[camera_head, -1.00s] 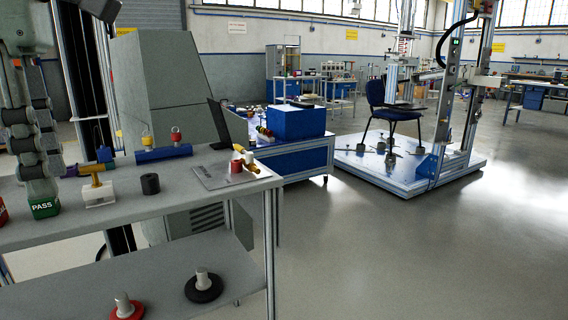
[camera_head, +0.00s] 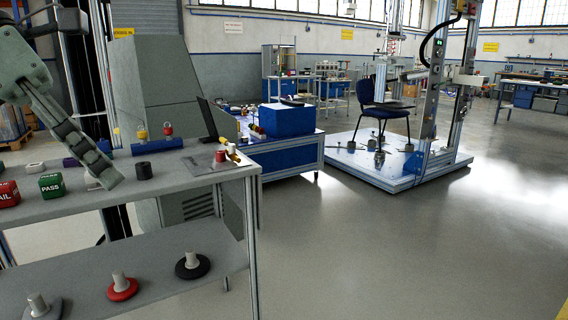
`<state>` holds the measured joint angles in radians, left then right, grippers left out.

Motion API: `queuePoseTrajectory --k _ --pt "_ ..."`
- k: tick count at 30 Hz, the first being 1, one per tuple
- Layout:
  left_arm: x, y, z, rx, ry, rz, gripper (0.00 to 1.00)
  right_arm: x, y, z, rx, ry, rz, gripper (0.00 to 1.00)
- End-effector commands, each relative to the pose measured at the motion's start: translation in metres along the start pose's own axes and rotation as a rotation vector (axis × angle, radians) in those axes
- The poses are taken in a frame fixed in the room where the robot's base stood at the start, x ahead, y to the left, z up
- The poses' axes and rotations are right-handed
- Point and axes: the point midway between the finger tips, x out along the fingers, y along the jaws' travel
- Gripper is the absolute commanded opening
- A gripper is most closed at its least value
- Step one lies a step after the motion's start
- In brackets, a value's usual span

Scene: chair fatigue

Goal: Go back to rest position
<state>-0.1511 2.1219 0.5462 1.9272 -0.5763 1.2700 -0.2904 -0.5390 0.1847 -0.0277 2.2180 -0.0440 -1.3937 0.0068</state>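My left gripper (camera_head: 113,180) reaches in from the left edge over the grey workbench (camera_head: 180,180). Its dark fingers point down and right, seen edge-on and overlapping, so the gap between them cannot be made out. Nothing shows held in it. The fingertips hide most of a white block (camera_head: 92,181) on the bench. The green PASS block (camera_head: 52,186) stands left of the fingertips, apart from them. The red FAIL block (camera_head: 8,194) is at the left edge. My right gripper is out of view.
A black cylinder (camera_head: 143,170) and a blue holder (camera_head: 157,146) lie right of the fingertips. The lower shelf (camera_head: 160,262) carries several discs. A blue chair (camera_head: 384,107) stands on a test platform (camera_head: 400,171). The floor at right is clear.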

Motion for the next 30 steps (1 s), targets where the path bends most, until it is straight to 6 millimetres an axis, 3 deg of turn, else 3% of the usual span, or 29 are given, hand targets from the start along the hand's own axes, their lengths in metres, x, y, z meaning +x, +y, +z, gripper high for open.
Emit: queuePoseTrajectory --k 5,8,11,13,18,21,26,30 --pt "0.003 0.038 0.028 -0.219 -0.39 -0.141 0.38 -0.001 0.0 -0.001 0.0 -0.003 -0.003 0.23" --pt "-0.002 0.078 0.039 -0.424 -0.667 -0.226 0.38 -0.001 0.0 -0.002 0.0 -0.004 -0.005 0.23" --pt "-0.006 0.132 0.032 -0.683 -0.945 -0.297 0.38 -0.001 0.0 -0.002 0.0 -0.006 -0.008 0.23" --pt "-0.003 0.173 0.015 -0.885 -1.123 -0.333 0.38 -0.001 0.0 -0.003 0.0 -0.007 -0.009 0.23" --pt "0.037 0.26 -0.068 -1.42 -1.467 -0.362 0.38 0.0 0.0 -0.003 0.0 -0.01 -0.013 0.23" --pt "0.079 0.288 -0.127 -1.722 -1.592 -0.341 0.38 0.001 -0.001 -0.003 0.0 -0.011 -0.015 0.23" --pt "0.162 0.294 -0.215 -2.185 -1.693 -0.264 0.38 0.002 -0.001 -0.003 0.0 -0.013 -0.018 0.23" --pt "0.242 0.264 -0.28 -2.574 -1.689 -0.152 0.38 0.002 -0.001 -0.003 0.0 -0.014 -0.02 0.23"
